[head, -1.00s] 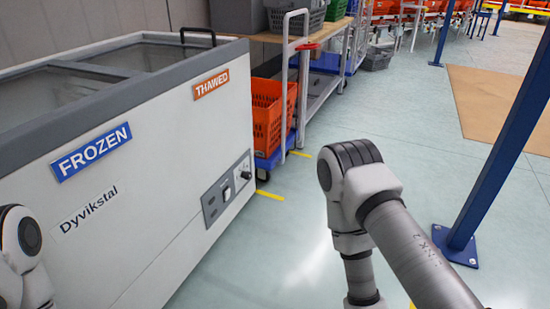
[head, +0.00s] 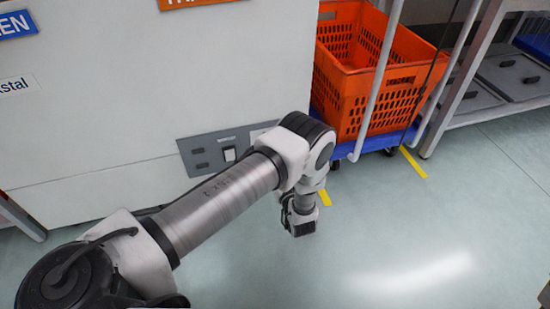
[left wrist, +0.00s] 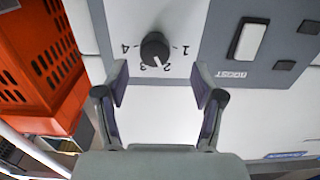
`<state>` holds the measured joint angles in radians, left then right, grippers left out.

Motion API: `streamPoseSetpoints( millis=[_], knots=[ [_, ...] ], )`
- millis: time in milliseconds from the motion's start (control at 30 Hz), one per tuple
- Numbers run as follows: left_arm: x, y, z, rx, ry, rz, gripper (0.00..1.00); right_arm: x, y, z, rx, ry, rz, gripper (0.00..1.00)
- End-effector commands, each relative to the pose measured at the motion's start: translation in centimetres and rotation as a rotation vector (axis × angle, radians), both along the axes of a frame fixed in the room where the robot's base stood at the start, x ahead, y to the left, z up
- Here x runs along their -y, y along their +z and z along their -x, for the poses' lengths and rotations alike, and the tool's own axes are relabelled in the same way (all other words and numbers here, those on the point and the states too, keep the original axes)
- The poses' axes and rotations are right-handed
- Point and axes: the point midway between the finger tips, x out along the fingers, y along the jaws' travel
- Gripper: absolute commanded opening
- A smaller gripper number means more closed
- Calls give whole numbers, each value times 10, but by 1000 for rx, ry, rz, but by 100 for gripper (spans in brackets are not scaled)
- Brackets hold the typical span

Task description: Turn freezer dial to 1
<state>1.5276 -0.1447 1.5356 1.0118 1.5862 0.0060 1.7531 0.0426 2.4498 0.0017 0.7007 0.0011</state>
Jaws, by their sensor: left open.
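The black round freezer dial (left wrist: 155,48) is on a grey control panel (left wrist: 218,58) in the left wrist view. Numbers 1 to 4 appear upside down around it, and its light mark seems to point near 2 and 3. My left gripper (left wrist: 160,80) is open, its two fingers on either side below the dial in the picture, apart from it. In the head view my left arm reaches across the white freezer (head: 110,110) front, and its wrist end hides the dial. The panel's (head: 197,160) left part shows there. My right gripper is out of view.
A white rocker switch (head: 229,154) sits on the panel beside the dial. An orange tote (head: 345,95) stands on a blue wheeled cart (head: 345,150) just right of the freezer. A shelf rack (head: 500,80) is further right. The floor in front is clear.

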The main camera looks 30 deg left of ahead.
Motion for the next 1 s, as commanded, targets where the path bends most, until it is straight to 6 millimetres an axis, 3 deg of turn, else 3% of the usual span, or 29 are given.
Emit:
streamPoseSetpoints(
  millis=[300,633,800,1000],
  knots=[
    [-45,-3,-37,-3,0,2,68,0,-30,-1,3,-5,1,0],
    [-51,1,-43,-6,-3,3,68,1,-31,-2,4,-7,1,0],
    [-51,1,-43,-6,-3,3,8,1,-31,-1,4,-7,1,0],
    [-51,1,-43,-5,-3,4,7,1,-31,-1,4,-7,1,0]
  ],
)
